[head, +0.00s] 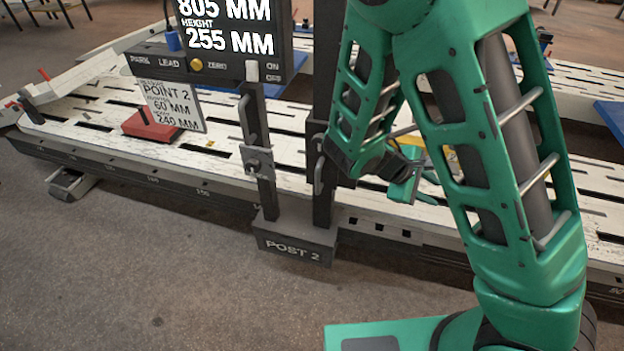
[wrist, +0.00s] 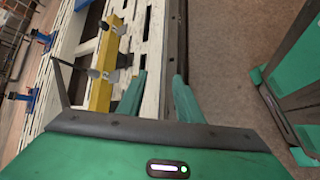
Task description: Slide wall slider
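No part is labelled as the wall slider, so I cannot tell which part it is. A dark upright post unit marked POST 2 (head: 293,249) stands at the bench's front edge, with metal handles and a clamp (head: 259,163) on its uprights. Its control box (head: 212,68) has a yellow knob (head: 196,64) and a white switch (head: 252,72) by ON/OFF. The display (head: 232,24) reads 805 MM and height 255 MM. My gripper (head: 405,186) is right of the post, over the bench. In the wrist view my gripper (wrist: 159,90) has its green fingers apart with nothing visibly held between them.
The slotted white bench (head: 95,118) runs across the view. A red block (head: 152,126) sits on it near a hanging POINT 2 card (head: 172,106). A yellow bar with clamps (wrist: 104,65) lies on the bench in the wrist view.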

